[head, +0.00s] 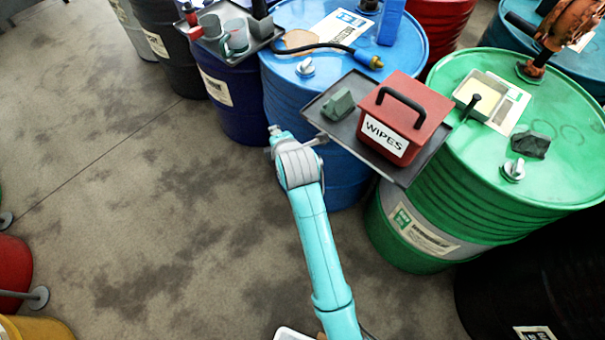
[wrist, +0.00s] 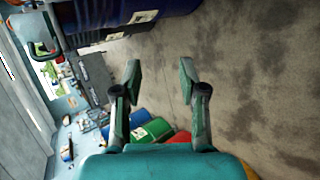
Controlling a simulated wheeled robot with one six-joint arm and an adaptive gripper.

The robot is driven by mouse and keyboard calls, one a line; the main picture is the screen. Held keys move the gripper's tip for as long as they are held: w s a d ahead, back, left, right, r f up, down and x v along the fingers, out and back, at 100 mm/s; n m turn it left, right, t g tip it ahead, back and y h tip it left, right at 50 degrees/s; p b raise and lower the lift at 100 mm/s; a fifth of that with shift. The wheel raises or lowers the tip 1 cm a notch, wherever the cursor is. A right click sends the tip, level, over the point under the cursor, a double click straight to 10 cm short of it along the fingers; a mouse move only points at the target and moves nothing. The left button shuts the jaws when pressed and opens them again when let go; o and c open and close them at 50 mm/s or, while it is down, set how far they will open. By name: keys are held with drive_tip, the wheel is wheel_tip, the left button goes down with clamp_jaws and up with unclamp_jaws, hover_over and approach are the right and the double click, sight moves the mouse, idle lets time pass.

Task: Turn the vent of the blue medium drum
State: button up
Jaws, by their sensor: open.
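The blue drum (head: 278,98) stands upright at the upper middle of the head view. A silver wing-shaped vent (head: 305,67) sits on its top, near the front left rim. A hose with a blue end lies across the top behind the vent. In the wrist view my gripper (wrist: 160,78) is open and empty, with bare floor beyond its fingers. In the head view my arm (head: 305,190) reaches up in front of the blue drum, its end below the vent and apart from it; the fingers cannot be made out there.
A grey tray (head: 318,108) with a red WIPES box (head: 405,112) and a green block juts out right of the vent. A green drum (head: 400,225) stands right. A dark blue drum (head: 215,85) and a cluttered tray (head: 210,47) stand left. Open floor (head: 130,200) lies left.

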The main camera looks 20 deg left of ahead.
drive_tip(key=s+d+f+m+t+h, duration=0.1)
drive_tip(key=d+f+m, duration=0.1)
drive_tip(key=d+f, duration=0.5)
drive_tip(key=shift+s+d+f+m, duration=0.2)
drive_tip(key=shift+d+f+m, duration=0.1)
drive_tip(key=shift+d, duration=0.85)
drive_tip(key=s+d+f+m+t+h, duration=0.1)
drive_tip(key=s+d+f+m, duration=0.1)
drive_tip(key=s+d+m, duration=0.75)
drive_tip(key=s+d+f+m+t+h, duration=0.1)
drive_tip(key=s+d+f+m+t, duration=0.15)
drive_tip(key=s+d, duration=0.8)
drive_tip(key=s+d+r+m+t+h, duration=0.2)
drive_tip(key=s+d+r+m+h, duration=0.2)
drive_tip(key=s+d+r+m, duration=0.9)
drive_tip(key=s+d+r, duration=0.1)
drive_tip(key=s+r, duration=0.2)
drive_tip(key=s, duration=0.2)
drive_tip(key=shift+s+d, duration=0.15)
drive_tip(key=shift+d, duration=0.25)
drive_tip(key=shift+t, duration=0.25)
drive_tip(key=shift+c, duration=0.2)
